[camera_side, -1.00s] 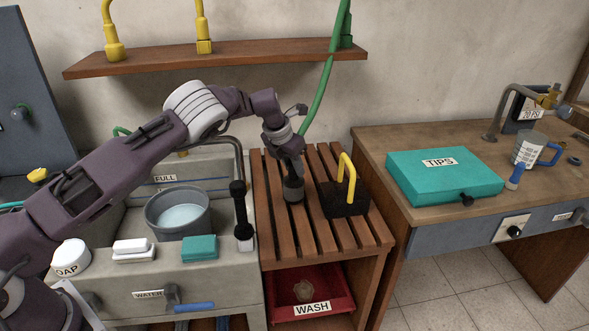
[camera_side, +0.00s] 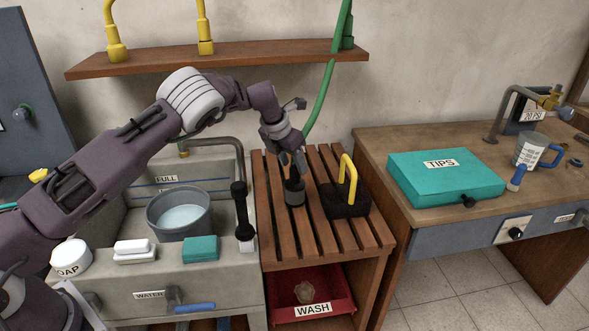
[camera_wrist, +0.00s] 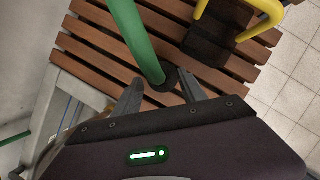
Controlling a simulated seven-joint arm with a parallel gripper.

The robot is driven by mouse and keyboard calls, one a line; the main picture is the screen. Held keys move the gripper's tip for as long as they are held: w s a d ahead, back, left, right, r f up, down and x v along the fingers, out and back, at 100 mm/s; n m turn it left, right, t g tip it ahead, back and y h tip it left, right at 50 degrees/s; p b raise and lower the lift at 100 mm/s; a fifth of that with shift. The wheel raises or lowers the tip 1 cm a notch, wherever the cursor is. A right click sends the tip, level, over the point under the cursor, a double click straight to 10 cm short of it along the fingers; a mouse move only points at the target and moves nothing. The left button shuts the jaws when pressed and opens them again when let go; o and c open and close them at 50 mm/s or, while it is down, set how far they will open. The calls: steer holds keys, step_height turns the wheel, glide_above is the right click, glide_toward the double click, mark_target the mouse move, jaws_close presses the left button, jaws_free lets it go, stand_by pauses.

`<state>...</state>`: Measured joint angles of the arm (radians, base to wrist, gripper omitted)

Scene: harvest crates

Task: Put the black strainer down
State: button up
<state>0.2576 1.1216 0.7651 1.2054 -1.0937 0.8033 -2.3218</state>
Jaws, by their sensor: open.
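The black strainer (camera_side: 294,196), a small dark cylinder with a greyer lower band, stands upright on the slatted wooden rack (camera_side: 319,232). My gripper (camera_side: 291,164) is just above it, fingers pointing down and apart. In the wrist view, the dark strainer (camera_wrist: 172,80) shows between and just past the two spread fingertips of my gripper (camera_wrist: 163,92). The green hose crosses in front of part of it there. Whether a fingertip still touches the strainer's top I cannot tell.
A black block with a yellow handle (camera_side: 347,197) stands on the rack right of the strainer. The green hose (camera_side: 321,100) hangs behind my gripper. A sink with a grey basin (camera_side: 178,222) lies left. A red WASH tray (camera_side: 345,306) sits below. The rack's front slats are bare.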

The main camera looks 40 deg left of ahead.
steer(key=v, duration=0.9)
steer(key=s+d+r+m+h, duration=0.1)
steer(key=s+d+r+m, duration=0.1)
steer(key=s+r+m, duration=0.85)
steer(key=s+d+r+m+h, duration=0.2)
steer(key=s+r+m, duration=0.45)
steer(key=s, duration=0.65)
steer(key=s+d+f+m+t+y, duration=0.1)
steer(key=s+f+m+y, duration=0.2)
steer(key=s+m, duration=1.5)
steer(key=s+f, duration=0.1)
steer(key=s, duration=0.2)
steer(key=shift+f, duration=0.25)
steer(key=shift+s, duration=0.1)
